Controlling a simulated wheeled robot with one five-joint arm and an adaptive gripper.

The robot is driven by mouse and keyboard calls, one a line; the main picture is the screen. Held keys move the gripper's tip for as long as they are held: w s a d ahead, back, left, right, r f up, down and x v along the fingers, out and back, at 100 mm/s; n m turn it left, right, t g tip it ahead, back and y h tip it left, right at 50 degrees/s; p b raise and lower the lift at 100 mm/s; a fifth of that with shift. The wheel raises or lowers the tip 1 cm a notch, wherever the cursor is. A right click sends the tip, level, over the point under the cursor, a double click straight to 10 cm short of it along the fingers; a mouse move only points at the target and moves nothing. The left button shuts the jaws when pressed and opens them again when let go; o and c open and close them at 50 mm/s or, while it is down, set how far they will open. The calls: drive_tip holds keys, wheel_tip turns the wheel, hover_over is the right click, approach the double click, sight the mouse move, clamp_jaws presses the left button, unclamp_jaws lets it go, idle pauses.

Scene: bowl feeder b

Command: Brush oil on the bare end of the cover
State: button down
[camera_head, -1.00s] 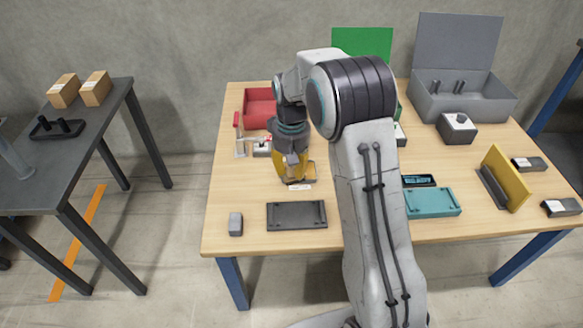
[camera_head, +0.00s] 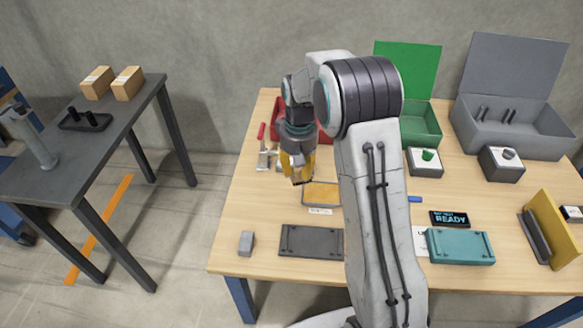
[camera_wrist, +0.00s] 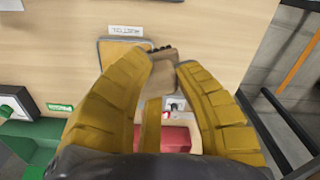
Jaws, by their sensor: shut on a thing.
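My gripper (camera_head: 299,165) is shut on a small tan brush, which shows between the yellow fingers in the wrist view (camera_wrist: 158,75). Its dark bristle end (camera_wrist: 160,49) points away from my palm. The brush is by the corner of an orange-yellow pad (camera_head: 321,194) with a white label; the pad also shows in the wrist view (camera_wrist: 112,58). I cannot tell whether the bristles touch it. A dark grey plate (camera_head: 310,241) with raised bars lies in front of the pad. A teal block (camera_head: 460,246) lies right of my arm. I cannot tell which piece is the cover.
A red bin (camera_head: 284,112), a red-handled clamp (camera_head: 263,150), an open green box (camera_head: 412,118) and an open grey box (camera_head: 515,125) stand behind. A small grey block (camera_head: 246,243) lies front left. A display (camera_head: 450,219) reads READY. My arm hides part of the table.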

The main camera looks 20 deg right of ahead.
drive_tip(key=w+d+f+m, duration=0.2)
drive_tip(key=d+f+m, duration=0.1)
drive_tip(key=m, duration=0.7)
drive_tip(key=w+d+f+m+b, duration=0.1)
drive_tip(key=w+d+f+m, duration=0.1)
drive_tip(key=d+m, duration=0.4)
drive_tip(key=f+m, duration=0.1)
drive_tip(key=m, duration=0.3)
drive_tip(key=shift+w+d+t+b, duration=0.2)
drive_tip(key=shift+t+b, duration=0.1)
drive_tip(key=shift+t, duration=0.1)
drive_tip(key=shift+f, duration=0.1)
drive_tip(key=shift+f+b, duration=2.25)
drive_tip(key=shift+f, duration=0.6)
drive_tip(key=shift+f+b, duration=0.3)
drive_tip(key=shift+f, duration=0.3)
drive_tip(key=shift+r, duration=0.15)
